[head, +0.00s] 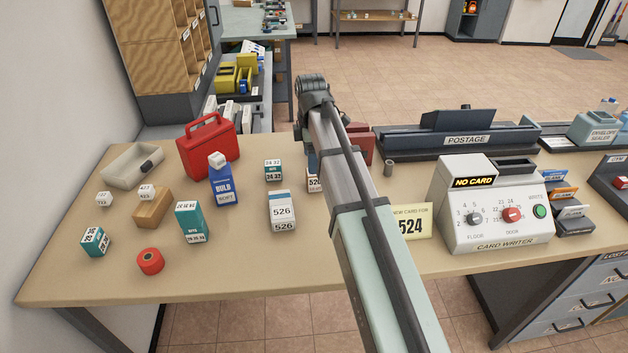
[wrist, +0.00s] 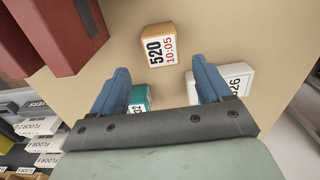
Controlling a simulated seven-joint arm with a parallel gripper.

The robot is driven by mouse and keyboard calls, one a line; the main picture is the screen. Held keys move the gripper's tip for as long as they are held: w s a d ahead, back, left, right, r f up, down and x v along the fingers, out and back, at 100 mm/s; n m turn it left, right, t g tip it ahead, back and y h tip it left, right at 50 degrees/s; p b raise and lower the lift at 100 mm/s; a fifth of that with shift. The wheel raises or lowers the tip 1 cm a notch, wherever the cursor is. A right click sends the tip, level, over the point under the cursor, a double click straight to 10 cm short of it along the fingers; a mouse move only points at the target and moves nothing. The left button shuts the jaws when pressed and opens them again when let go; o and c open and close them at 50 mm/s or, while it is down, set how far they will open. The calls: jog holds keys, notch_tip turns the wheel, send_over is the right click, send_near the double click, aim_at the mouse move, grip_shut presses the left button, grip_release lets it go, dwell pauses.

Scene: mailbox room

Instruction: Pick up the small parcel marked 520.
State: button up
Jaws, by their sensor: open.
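The small parcel marked 520 (wrist: 159,47) lies on the table, brown with a white label that also reads 10:05. In the head view the parcel (head: 313,181) is partly hidden behind my arm. My gripper (wrist: 160,80) is open and empty in the wrist view, its two blue fingers apart. The parcel shows beyond the fingertips, roughly centred between them. In the head view the gripper is mostly hidden by my arm, with a bit of blue finger (head: 312,160) showing just above the parcel.
A white parcel marked 526 (head: 282,212) and a teal box (head: 273,170) stand close left of the 520 parcel. A dark red block (head: 360,143) is behind my arm on the right. A blue bottle (head: 223,180) and red case (head: 208,146) stand farther left. The card writer (head: 495,205) is right.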

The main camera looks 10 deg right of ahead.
aim_at(314, 178)
jog(key=shift+f, duration=1.5)
jog(key=shift+s+d+f, duration=0.1)
jog(key=shift+d+f, duration=0.1)
jog(key=shift+f, duration=1.1)
jog(key=shift+s+d+f, duration=0.1)
jog(key=shift+d+f, duration=0.1)
jog(key=shift+f, duration=1.1)
jog(key=c, duration=1.1)
jog(key=shift+r, duration=0.1)
